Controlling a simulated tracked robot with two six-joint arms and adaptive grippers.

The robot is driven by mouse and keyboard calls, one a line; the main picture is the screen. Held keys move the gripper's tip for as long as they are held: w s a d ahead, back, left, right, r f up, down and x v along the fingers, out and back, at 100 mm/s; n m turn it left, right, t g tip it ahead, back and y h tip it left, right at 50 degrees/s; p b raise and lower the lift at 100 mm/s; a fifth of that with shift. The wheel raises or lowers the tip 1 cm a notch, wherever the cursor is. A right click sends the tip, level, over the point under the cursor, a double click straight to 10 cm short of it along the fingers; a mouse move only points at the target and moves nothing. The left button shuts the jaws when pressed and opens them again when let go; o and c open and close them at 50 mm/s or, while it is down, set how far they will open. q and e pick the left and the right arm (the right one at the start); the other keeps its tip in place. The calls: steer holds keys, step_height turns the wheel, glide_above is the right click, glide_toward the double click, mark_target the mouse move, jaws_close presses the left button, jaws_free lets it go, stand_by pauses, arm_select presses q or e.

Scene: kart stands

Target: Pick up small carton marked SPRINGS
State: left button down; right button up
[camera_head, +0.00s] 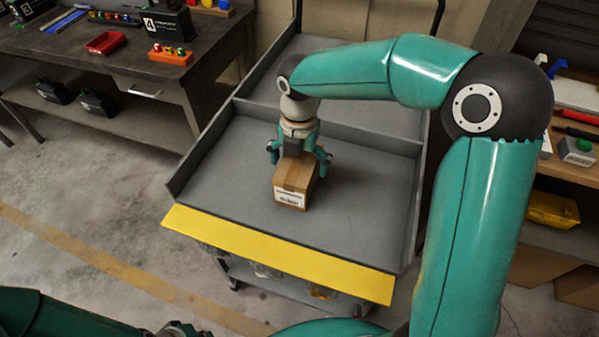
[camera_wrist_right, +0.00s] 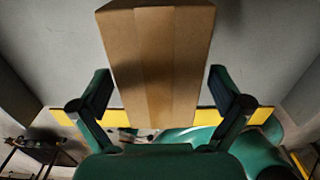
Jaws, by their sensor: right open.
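The small brown carton (camera_head: 294,182) stands on the grey cart top (camera_head: 232,182) in the head view. Its white front label is too small to read for certain. My right gripper (camera_head: 299,158) is over the far part of the carton, one finger on each side. In the right wrist view the carton (camera_wrist_right: 158,62) lies ahead of and between the open fingers of my right gripper (camera_wrist_right: 161,97), with a gap on both sides. The left gripper is not clearly visible; only a dark green part of my left arm shows at the bottom left.
The cart has low grey side walls, a divider behind the carton and a yellow front edge (camera_head: 275,252). The cart top around the carton is clear. A workbench (camera_head: 60,45) with a red tray (camera_head: 105,42) and an orange block (camera_head: 170,56) stands left; a shelf with a yellow bin (camera_head: 553,209) stands right.

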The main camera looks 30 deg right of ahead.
steer(key=shift+f, duration=2)
steer(key=c, duration=1.4)
